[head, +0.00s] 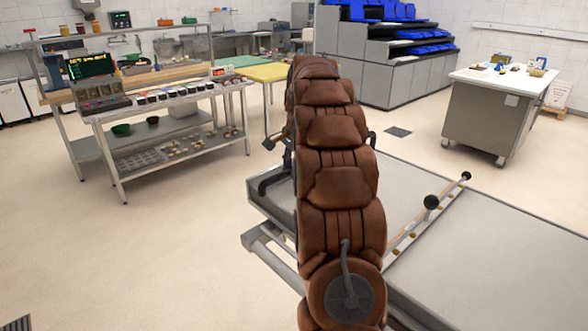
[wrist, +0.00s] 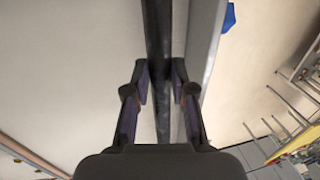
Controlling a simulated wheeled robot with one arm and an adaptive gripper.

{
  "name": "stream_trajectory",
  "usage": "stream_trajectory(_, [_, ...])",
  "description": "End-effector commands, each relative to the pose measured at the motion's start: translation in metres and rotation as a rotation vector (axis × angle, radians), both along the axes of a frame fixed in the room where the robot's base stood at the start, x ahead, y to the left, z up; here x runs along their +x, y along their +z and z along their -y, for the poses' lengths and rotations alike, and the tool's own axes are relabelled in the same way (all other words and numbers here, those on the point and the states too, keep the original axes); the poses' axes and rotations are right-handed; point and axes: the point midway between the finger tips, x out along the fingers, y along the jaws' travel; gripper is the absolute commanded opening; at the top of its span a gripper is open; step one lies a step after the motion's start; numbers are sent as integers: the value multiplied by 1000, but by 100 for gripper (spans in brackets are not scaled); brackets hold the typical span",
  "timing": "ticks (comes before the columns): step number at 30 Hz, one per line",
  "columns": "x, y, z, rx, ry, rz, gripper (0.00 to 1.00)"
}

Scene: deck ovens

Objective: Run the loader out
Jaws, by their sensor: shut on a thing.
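The loader is a low, pale grey flat bed (head: 500,240) on a metal frame, right of my brown padded arm. A wooden bar with black knobs (head: 432,203) lies across the bed. Dark curved handle parts (head: 269,182) show at its far end, on either side of my arm. In the wrist view, my gripper (wrist: 161,78) is shut on a dark handle bar (wrist: 158,25), one finger on each side. The pale bed (wrist: 70,70) lies left of the bar there. My arm hides the gripper in the head view.
A steel worktable with containers (head: 170,100) stands at left. A yellow-topped table (head: 262,72) stands behind my arm. A stepped grey stand with blue items (head: 400,72) is at the back, a white-topped cabinet (head: 490,110) at right.

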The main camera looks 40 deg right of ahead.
Motion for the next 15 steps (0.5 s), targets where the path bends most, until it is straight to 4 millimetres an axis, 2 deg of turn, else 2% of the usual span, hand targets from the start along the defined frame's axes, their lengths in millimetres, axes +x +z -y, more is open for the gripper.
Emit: stream_trajectory(15, [6, 1, 3, 0, -5, 5, 0])
